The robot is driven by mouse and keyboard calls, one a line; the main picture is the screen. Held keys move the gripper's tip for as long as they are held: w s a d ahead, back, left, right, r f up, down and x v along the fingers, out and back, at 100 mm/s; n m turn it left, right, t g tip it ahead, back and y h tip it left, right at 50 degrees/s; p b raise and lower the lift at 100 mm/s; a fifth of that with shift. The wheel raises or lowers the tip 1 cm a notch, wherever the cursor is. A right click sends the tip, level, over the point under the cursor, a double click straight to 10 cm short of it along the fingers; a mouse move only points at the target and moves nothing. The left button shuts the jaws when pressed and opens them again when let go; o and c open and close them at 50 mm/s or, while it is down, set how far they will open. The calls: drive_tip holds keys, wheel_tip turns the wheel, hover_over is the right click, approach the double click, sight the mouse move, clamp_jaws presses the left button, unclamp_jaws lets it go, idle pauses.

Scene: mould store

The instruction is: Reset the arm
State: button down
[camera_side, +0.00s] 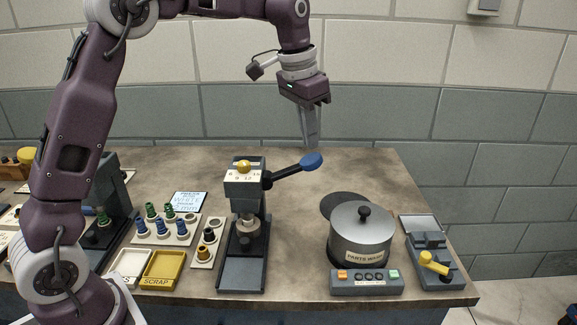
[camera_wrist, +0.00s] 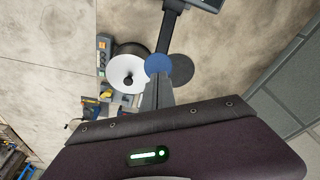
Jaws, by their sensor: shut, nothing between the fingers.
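My gripper (camera_side: 310,143) is shut and empty. In the side view it hangs in the air above the back of the bench, pointing down, above and behind the blue-knobbed lever (camera_side: 312,160) of the grey press (camera_side: 245,215). In the wrist view my gripper fingers (camera_wrist: 158,82) point toward the blue knob (camera_wrist: 158,64), which lies beyond the tips. I cannot tell the exact gap. My arm is raised, with its elbow out of the side view at the top.
A lidded metal pot (camera_side: 361,238) stands at right behind a button box (camera_side: 366,282). A grey fixture with a yellow handle (camera_side: 433,262) is at far right. Trays (camera_side: 163,268) and racks of coloured pegs (camera_side: 166,229) are left of the press. The bench back (camera_side: 375,165) is clear.

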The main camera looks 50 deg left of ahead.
drive_tip(key=shift+r, duration=0.9)
drive_tip(key=shift+s+r, duration=0.15)
drive_tip(key=s+d+r+n+t, duration=0.1)
drive_tip(key=s+r, duration=0.1)
drive_tip(key=s, duration=0.5)
drive_tip(key=s+r, duration=0.3)
drive_tip(key=s, duration=0.3)
drive_tip(key=s+f+n+t, duration=0.1)
drive_tip(key=s+f, duration=0.2)
drive_tip(key=s, duration=0.6)
drive_tip(key=s+f+n+t, duration=0.1)
drive_tip(key=s+f, duration=0.3)
drive_tip(key=s, duration=0.6)
drive_tip(key=shift+f+y, duration=0.2)
drive_tip(key=shift+y, duration=0.1)
